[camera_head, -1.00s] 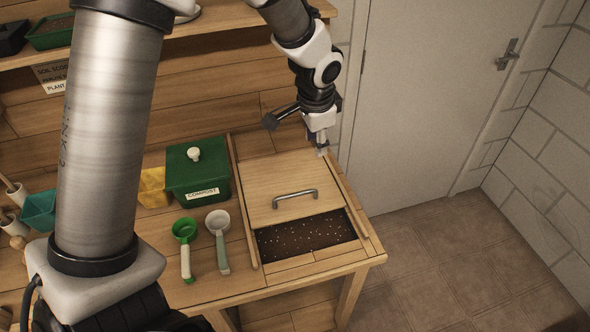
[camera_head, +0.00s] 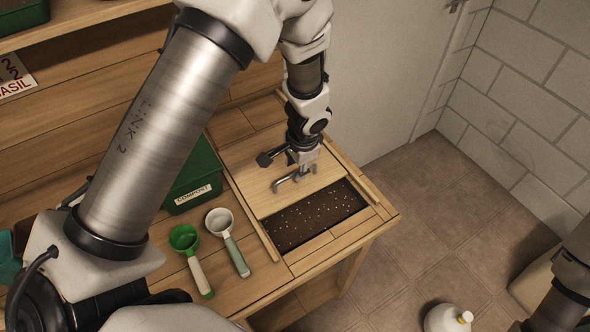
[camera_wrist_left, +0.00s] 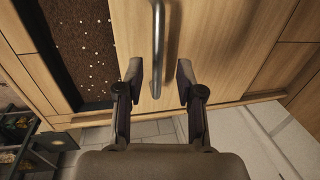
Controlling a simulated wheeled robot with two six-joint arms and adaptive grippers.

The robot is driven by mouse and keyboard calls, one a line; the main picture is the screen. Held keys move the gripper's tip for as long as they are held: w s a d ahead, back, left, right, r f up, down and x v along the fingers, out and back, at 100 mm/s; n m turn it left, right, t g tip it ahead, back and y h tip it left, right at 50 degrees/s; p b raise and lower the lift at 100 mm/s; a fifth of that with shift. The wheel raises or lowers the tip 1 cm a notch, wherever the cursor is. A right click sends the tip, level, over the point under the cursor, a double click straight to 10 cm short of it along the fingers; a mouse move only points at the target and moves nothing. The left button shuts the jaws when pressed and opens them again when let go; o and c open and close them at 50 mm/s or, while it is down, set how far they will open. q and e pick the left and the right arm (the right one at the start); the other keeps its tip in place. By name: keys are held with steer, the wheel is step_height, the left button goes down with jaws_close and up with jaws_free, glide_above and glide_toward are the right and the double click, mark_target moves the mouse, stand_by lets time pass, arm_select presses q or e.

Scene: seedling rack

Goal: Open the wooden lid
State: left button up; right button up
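The wooden lid (camera_head: 255,170) is a pale flat panel between two wooden rails on the bench. A strip of dark soil with white specks (camera_head: 312,217) shows along its front edge. The lid's curved metal handle (camera_head: 283,182) is partly hidden by my left gripper (camera_head: 291,172), which points down over it. In the left wrist view, my left gripper (camera_wrist_left: 159,82) is open, and the handle (camera_wrist_left: 157,45) runs between the lines of its two fingers without visible grip. The lid (camera_wrist_left: 215,50) fills much of that view. My right gripper is not in view.
A green compost box (camera_head: 195,180) stands left of the lid. A green scoop (camera_head: 190,255) and a pale scoop (camera_head: 228,240) lie in front of it. A white bottle (camera_head: 448,319) is on the floor at the lower right.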

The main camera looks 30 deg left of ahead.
mark_target(284, 166)
arm_select(q)
steer(key=shift+a+f, duration=0.1)
steer(key=shift+f, duration=0.55)
steer(key=shift+d, duration=0.25)
steer(key=shift+a, duration=0.1)
jaws_close()
steer(key=shift+w+a+f, duration=0.1)
steer(key=shift+a+f, duration=0.05)
steer(key=w+a+b, duration=0.2)
steer(key=a, duration=0.1)
steer(key=a+b, duration=0.1)
steer(key=shift+w+a+f, duration=0.15)
steer(key=shift+w+a, duration=0.05)
steer(key=shift+w, duration=0.2)
steer(key=w+a, duration=0.2)
steer(key=a, duration=0.1)
steer(key=w+a, duration=0.1)
steer(key=a, duration=0.1)
steer(key=shift+a+r, duration=0.1)
steer(key=shift+r, duration=0.2)
steer(key=shift+w+a, duration=0.15)
steer(key=shift+a, duration=0.3)
